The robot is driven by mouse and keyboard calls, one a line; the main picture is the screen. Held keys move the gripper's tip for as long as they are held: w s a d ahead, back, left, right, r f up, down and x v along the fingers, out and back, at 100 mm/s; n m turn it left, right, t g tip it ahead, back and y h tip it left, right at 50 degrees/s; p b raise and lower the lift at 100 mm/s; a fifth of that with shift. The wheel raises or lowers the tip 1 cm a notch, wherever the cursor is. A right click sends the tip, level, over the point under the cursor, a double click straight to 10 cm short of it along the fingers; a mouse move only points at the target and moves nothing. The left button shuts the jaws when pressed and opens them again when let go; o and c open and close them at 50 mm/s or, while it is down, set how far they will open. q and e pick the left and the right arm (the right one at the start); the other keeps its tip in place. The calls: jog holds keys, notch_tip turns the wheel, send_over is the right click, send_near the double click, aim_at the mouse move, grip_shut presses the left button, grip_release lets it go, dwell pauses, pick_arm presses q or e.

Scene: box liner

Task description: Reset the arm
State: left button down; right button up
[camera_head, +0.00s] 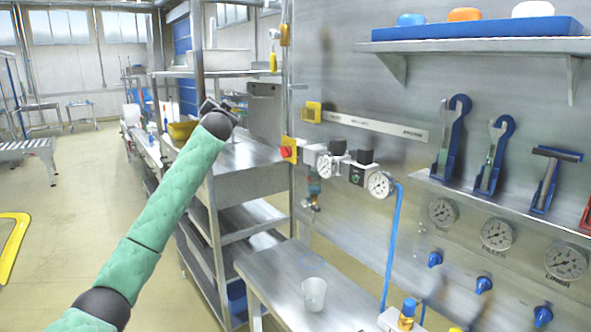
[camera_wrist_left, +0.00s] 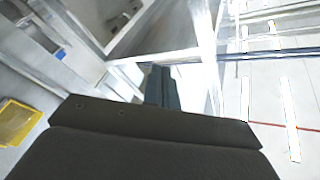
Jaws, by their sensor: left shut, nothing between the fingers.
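My left arm (camera_head: 162,217), in a green sleeve, reaches up and forward from the lower left in the head view. My left gripper (camera_head: 224,108) is at its end, raised in front of the metal shelf rack. In the left wrist view the dark fingers (camera_wrist_left: 162,88) are together with nothing between them. Whether the gripper touches the rack cannot be told. My right gripper is in neither view.
A steel shelf rack (camera_head: 252,155) stands close by the left gripper. A steel bench (camera_head: 275,279) holds a clear cup (camera_head: 314,294). The wall at right carries gauges (camera_head: 497,234), wrenches and a high shelf (camera_head: 480,45). Open floor (camera_head: 60,240) lies at left.

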pick_arm(q)
jog(key=s+d+f+n+g+h, duration=0.1)
jog(key=s+f+g, duration=0.2)
jog(key=f, duration=1.5)
jog(key=s+d+f+n+g, duration=0.1)
jog(key=s+f+g, duration=0.2)
jog(key=f, duration=1.5)
jog(key=s+d+f+g+h, duration=0.1)
jog(key=s+f, duration=0.5)
jog(key=f, duration=0.5)
jog(key=s+f+n+g, duration=0.1)
jog(key=s+f+g, duration=0.1)
jog(key=s+f, duration=0.65)
jog(key=s+d+f+g+h, duration=0.1)
jog(key=s+f, duration=0.2)
jog(key=f, duration=1)
jog(key=s+f+n+g, duration=0.1)
jog(key=s+f+g, duration=0.3)
jog(key=s+f, duration=2.1)
jog(key=s+f+g, duration=0.1)
jog(key=s+f, duration=0.3)
jog(key=s, duration=0.6)
jog(key=s+d+f+g, duration=0.1)
jog(key=s+f, duration=0.3)
jog(key=s, duration=0.7)
jog(key=s+f+g, duration=0.2)
jog(key=s+f, duration=0.1)
jog(key=s, duration=0.7)
jog(key=shift+s+d+f, duration=0.15)
jog(key=shift+d+f, duration=0.25)
